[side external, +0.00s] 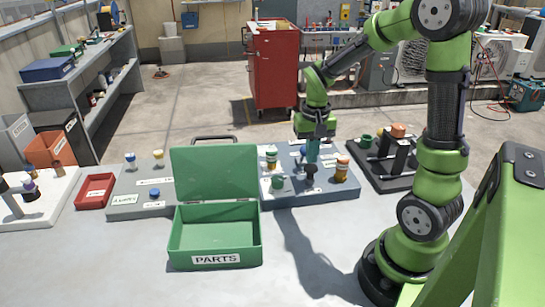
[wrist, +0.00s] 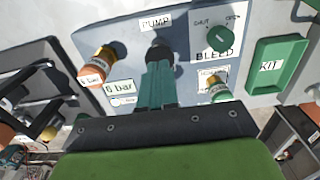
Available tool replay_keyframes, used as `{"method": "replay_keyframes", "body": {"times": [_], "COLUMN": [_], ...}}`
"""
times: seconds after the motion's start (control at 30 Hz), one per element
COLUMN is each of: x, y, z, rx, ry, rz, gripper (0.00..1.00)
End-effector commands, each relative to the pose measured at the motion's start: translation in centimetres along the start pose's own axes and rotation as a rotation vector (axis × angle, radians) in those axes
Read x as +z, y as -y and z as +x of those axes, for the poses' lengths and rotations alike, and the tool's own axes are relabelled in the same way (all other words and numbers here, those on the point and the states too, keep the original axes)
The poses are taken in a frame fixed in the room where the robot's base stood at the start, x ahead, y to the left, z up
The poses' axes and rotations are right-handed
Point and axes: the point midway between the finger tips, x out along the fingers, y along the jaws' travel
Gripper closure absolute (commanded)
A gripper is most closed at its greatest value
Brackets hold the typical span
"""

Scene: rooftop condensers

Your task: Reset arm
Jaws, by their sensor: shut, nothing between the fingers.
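My green arm reaches over the bench from the right. My gripper (side external: 312,159) points down over the blue-grey panel (side external: 335,191) in the side external view. Its teal fingers are shut together with nothing between them. In the wrist view the fingertips (wrist: 159,68) are close to a dark round knob (wrist: 159,54) below the PUMP label. I cannot tell whether they touch it. The knob also shows under the fingers in the side external view (side external: 310,172). The fingers and wrist hide part of the panel.
An orange-and-brown valve (side external: 341,170) and a green knob (side external: 278,183) stand near my gripper. An open green PARTS box (side external: 215,240) is in front left. A black fixture (side external: 385,170) is at right. A small red tray (side external: 95,192) lies far left. The bench front is clear.

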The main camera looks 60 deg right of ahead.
Motion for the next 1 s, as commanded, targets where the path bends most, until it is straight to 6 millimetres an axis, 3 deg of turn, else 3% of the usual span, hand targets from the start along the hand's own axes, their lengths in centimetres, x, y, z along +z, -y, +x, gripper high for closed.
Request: {"method": "replay_keyframes", "body": {"times": [0.07,0.17,0.4,0.63,0.8,1.0], "x": [0.4,1.7,7.9,13.7,15.6,16.0], "y": [0.1,1.0,5.1,7.0,7.3,7.5], "z": [0.3,-0.8,-6.8,-11.1,-12.7,-13.2], "rx": [-0.009,-0.053,-0.246,-0.417,-0.478,-0.491], "ry": [0.007,-0.023,-0.206,-0.364,-0.425,-0.437], "rz": [-0.006,-0.031,-0.194,-0.344,-0.401,-0.416], "gripper": [1.0,1.0,1.0,1.0,1.0,1.0]}}
